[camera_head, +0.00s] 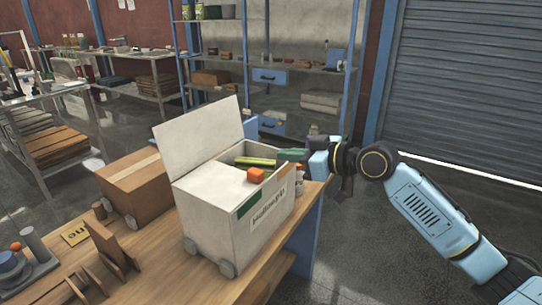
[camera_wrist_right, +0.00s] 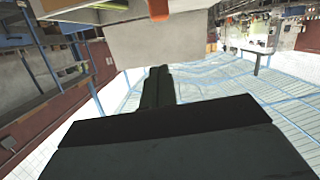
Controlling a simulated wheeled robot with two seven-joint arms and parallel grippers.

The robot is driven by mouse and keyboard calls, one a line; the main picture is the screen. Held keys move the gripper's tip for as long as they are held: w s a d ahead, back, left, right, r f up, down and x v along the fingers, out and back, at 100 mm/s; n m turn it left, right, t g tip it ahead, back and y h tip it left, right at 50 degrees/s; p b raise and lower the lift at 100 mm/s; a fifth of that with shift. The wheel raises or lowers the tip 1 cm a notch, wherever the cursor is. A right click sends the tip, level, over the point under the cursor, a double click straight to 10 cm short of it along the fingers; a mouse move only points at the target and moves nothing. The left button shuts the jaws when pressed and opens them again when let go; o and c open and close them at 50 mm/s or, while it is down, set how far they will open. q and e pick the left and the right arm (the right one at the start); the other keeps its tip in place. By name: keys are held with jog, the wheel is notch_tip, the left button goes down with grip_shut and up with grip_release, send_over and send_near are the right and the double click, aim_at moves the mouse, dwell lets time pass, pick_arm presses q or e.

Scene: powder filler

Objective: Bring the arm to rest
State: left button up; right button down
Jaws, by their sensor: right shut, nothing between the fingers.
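My right arm reaches in from the right in the head view. Its gripper (camera_head: 283,155) points left, at the back right edge of the white box-shaped machine (camera_head: 200,222). In the right wrist view the dark fingers (camera_wrist_right: 160,72) are together, with nothing between them. In the head view I cannot tell whether the fingertips touch the machine. A green bar (camera_head: 256,161) lies in the opening. My left gripper is not in view.
The machine stands on a wooden table (camera_head: 190,284). A cardboard box (camera_head: 140,185), wooden stands and a grey device (camera_head: 20,270) are to its left. Small bottles (camera_head: 296,180) stand close by the gripper. A blue-framed shelf (camera_head: 265,70) is behind; floor at right is clear.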

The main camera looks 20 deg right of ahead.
jog(key=d+f+m+h, duration=0.2)
jog(key=d+f+m, duration=0.15)
jog(key=f, duration=0.75)
jog(key=d+f+m+h, duration=0.25)
jog(key=d+f, duration=0.25)
jog(key=f, duration=0.5)
jog(key=s+d+f+g+h, duration=0.1)
jog(key=s+f, duration=0.2)
jog(key=f, duration=0.5)
jog(key=s+f+m+g+h, duration=0.1)
jog(key=s+f, duration=0.3)
jog(key=f, duration=0.3)
jog(key=s+d+f+g+h, duration=0.1)
jog(key=s+f+g+h, duration=0.15)
jog(key=f, duration=0.55)
jog(key=s+a+f+g, duration=0.1)
jog(key=s+f, duration=0.8)
jog(key=s, duration=0.1)
jog(key=s+a+f+g, duration=0.2)
jog(key=s+a+f, duration=0.1)
jog(key=s, duration=0.8)
jog(key=s+a+f+g, duration=0.1)
jog(key=s+a+f, duration=0.2)
jog(key=s+f, duration=0.3)
jog(key=s+a+f+n+g, duration=0.1)
jog(key=s+f, duration=0.4)
jog(key=s, duration=1.1)
jog(key=shift+s+a+f+g, duration=0.15)
jog(key=shift+a+f+g, duration=0.1)
jog(key=shift+a+g, duration=0.75)
